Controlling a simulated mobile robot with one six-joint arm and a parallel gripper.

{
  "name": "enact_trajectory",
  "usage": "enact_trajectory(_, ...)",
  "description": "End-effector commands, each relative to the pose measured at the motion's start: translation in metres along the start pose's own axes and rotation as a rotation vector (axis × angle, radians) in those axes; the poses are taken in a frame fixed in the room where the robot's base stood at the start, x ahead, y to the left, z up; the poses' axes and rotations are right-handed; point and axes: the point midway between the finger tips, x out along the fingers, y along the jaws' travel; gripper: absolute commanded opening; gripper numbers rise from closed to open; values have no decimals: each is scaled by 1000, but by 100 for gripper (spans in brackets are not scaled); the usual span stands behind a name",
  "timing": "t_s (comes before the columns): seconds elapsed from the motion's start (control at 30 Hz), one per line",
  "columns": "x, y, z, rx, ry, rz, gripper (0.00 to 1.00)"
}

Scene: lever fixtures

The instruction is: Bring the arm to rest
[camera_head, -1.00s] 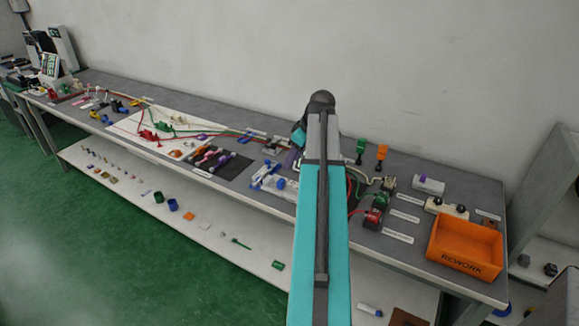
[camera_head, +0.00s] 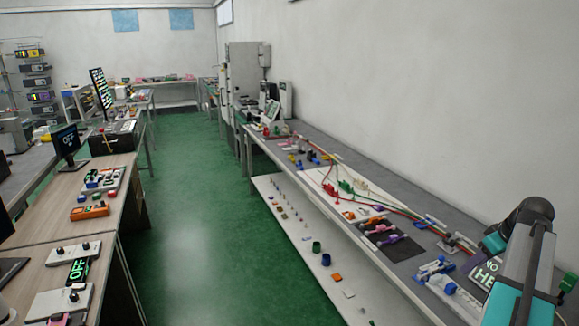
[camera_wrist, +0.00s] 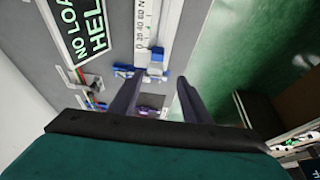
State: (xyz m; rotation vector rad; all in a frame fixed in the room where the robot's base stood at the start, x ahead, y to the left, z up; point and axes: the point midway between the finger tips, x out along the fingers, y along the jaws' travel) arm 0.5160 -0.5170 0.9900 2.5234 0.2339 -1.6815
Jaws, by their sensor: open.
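My gripper (camera_wrist: 160,78) is open in the wrist view, its two dark fingers apart with nothing between them. It points down over the grey bench top, above a blue and white fixture (camera_wrist: 156,58). A dark sign with "NO LOA… HEL…" (camera_wrist: 88,30) lies to its left; part of it is cut off. The same sign (camera_head: 486,272) shows just left of the arm, and blue and white fixtures (camera_head: 436,268) lie left of the sign.
The long grey bench (camera_head: 300,128) along the right wall carries small levers, cables and a white board (camera_head: 330,182). Its lower shelf (camera_head: 292,222) holds several small parts. A wooden bench (camera_head: 40,222) with devices stands left. The green floor (camera_head: 190,200) between them is clear.

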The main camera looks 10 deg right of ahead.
Motion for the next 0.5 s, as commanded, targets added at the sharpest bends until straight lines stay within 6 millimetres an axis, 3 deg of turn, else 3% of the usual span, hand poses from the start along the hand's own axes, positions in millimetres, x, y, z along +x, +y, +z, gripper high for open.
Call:
enact_trajectory(0.17,32,-25,-23,-45,-13,-48,44)
enact_trajectory(0.3,79,-60,-42,-92,-39,-117,44)
enact_trajectory(0.5,149,-122,-53,-156,-92,-222,44)
